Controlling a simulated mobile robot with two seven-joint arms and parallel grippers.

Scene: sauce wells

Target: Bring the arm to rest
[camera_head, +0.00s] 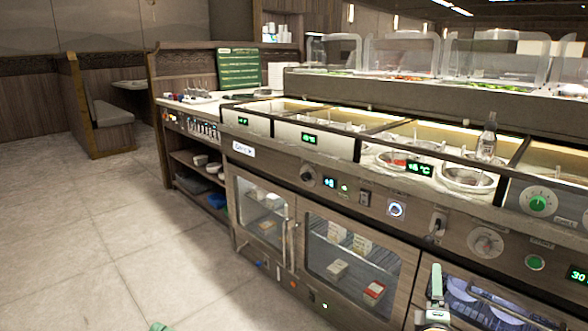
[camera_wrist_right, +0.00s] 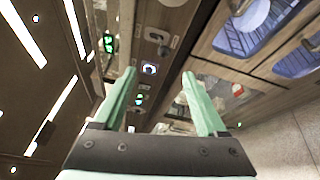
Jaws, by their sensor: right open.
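My right gripper (camera_head: 436,285) shows at the lower right of the head view, in front of the counter's lower glass doors. In the right wrist view its two green fingers (camera_wrist_right: 160,88) are spread apart with nothing between them, so it is open and empty. A small green tip at the bottom edge of the head view, over the floor, looks like my left gripper (camera_head: 160,327); most of it is out of frame and its jaws cannot be made out.
The long sauce counter (camera_head: 270,170) has heated wells, knobs and glass-doored cabinets. A glass bottle (camera_head: 487,138) stands at a round well (camera_head: 468,178). Clear sneeze guards (camera_head: 400,52) rise behind. Open tiled floor (camera_head: 80,240) lies at left, with a booth bench (camera_head: 108,118) beyond.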

